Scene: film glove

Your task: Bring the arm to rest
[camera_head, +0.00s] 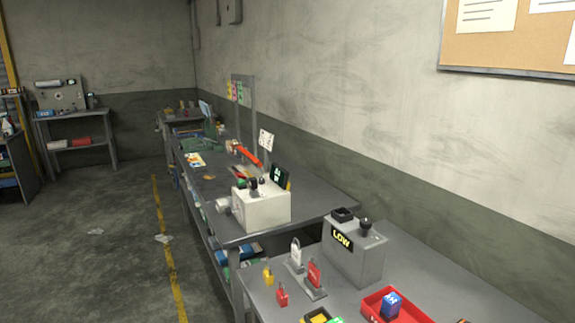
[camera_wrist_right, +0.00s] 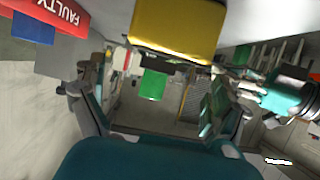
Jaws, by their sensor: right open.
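My right gripper (camera_wrist_right: 158,88) shows in the right wrist view, with its two dark fingers spread apart on either side of the middle. The fingers are open, and I see nothing clamped between them. A yellow block-like thing (camera_wrist_right: 175,28) is close above the fingers in that picture; I cannot tell whether it touches them. A green patch (camera_wrist_right: 153,84) shows farther off through the gap. Neither arm nor gripper appears in the head view, and my left gripper is in no view.
In the head view, a near grey bench holds a grey box marked LOW (camera_head: 355,255), a red tray (camera_head: 415,312) and several padlocks. A longer bench behind bears a white box (camera_head: 262,207). Floor at left is mostly open. A red FAULTY label (camera_wrist_right: 55,14) shows in the wrist view.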

